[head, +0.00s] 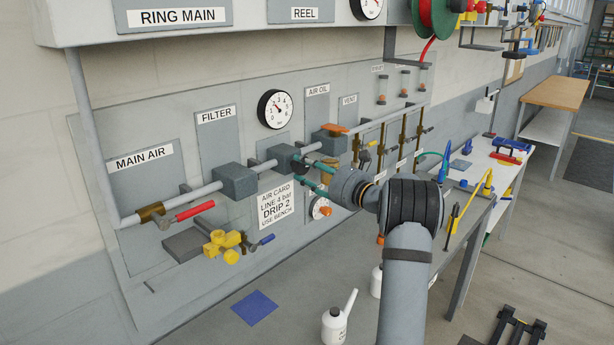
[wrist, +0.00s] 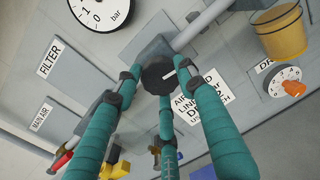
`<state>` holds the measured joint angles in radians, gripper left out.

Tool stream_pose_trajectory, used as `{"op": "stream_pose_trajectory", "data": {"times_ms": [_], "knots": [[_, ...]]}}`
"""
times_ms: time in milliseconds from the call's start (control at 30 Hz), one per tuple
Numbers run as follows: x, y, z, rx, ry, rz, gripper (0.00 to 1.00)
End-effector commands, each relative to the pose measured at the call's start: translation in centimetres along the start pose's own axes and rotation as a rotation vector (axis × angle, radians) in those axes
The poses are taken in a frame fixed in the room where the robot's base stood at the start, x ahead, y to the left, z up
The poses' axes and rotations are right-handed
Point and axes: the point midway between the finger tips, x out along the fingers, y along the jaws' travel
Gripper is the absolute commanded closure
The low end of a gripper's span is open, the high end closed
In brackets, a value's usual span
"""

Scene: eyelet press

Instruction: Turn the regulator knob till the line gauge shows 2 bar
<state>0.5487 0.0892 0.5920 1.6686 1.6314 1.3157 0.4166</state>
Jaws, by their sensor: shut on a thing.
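The regulator knob (wrist: 158,78) is a dark round cap with a white mark, in the middle of the wrist view. My gripper (wrist: 160,88) has teal fingers and is shut around the knob. In the head view my gripper (head: 307,168) reaches the pipe line from the right, and its fingers largely hide the knob. The line gauge (head: 276,109) is a white dial marked in bar on the panel above. Its needle points to the upper left; the exact value is too small to read. In the wrist view the gauge (wrist: 101,12) is cut off by the top edge.
A card (head: 275,207) below the line reads "LINE 4 bar, DRIP 2". The filter block (head: 237,181) is left of the regulator, with a red-handled valve (head: 195,211) further left. A small dial with an orange knob (head: 320,209) is below my gripper. White bottles (head: 336,324) stand below.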

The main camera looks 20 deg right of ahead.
Motion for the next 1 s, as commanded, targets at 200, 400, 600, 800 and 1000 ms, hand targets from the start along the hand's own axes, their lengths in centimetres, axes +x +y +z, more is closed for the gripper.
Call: {"op": "stream_pose_trajectory", "data": {"times_ms": [200,400,600,800,1000], "knots": [[0.0,0.0,-0.1,0.0,0.004,0.0,0.87],[0.0,0.0,-0.1,0.0,0.003,0.0,0.5],[0.0,0.0,0.0,0.0,0.003,0.0,0.42],[-0.1,0.0,0.0,0.001,0.002,0.0,0.42],[-1.8,-0.1,0.0,0.001,0.003,-0.003,0.42]]}}
